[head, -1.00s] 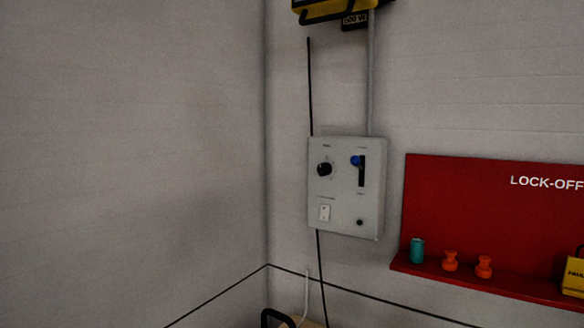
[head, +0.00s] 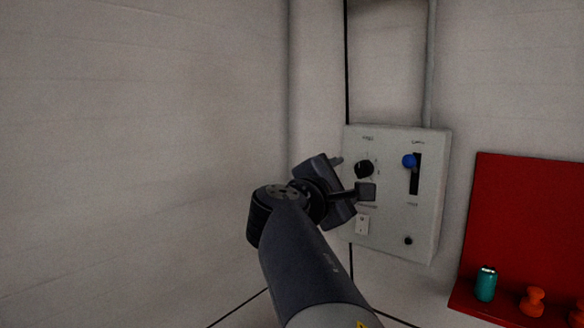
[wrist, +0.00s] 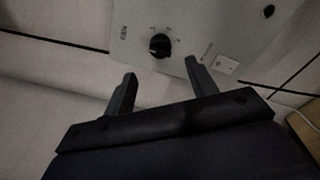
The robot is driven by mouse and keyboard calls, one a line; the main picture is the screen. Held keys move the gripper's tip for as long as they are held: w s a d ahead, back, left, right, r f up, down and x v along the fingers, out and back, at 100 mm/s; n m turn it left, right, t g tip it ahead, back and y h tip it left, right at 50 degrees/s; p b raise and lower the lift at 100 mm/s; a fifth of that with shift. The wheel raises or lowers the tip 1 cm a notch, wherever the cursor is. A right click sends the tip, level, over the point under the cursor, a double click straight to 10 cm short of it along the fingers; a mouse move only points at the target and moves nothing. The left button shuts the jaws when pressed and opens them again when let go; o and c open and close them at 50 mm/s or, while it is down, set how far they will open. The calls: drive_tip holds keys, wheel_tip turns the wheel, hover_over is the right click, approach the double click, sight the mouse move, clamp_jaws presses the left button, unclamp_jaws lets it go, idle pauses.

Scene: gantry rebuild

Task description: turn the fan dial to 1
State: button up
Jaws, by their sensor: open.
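The fan dial (head: 364,168) is a round black knob at the upper left of a grey control panel (head: 425,225) on the wall. The wrist view shows the dial (wrist: 160,46) ahead of my gripper, with small marks around it too blurred to read. My gripper (head: 352,175) is in front of the panel's left side in the head view. In the wrist view my gripper (wrist: 160,84) is open and empty, its two fingers apart. The dial lies beyond the fingertips, roughly between them. No contact shows.
The panel also carries a blue-knobbed slider (head: 409,161), a white rocker switch (head: 362,225) and a small black button (head: 408,241). A red lock-off board (head: 520,220) with a teal object (head: 486,284) and orange pieces (head: 532,302) is at right. The left wall is bare.

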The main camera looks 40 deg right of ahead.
sight(360, 172)
drive_tip(key=p+x, duration=0.2)
drive_tip(key=x, duration=0.6)
drive_tip(key=shift+c, duration=0.4)
drive_tip(key=c, duration=0.9)
drive_tip(key=shift+o, duration=0.2)
drive_tip(key=shift+f, duration=0.1)
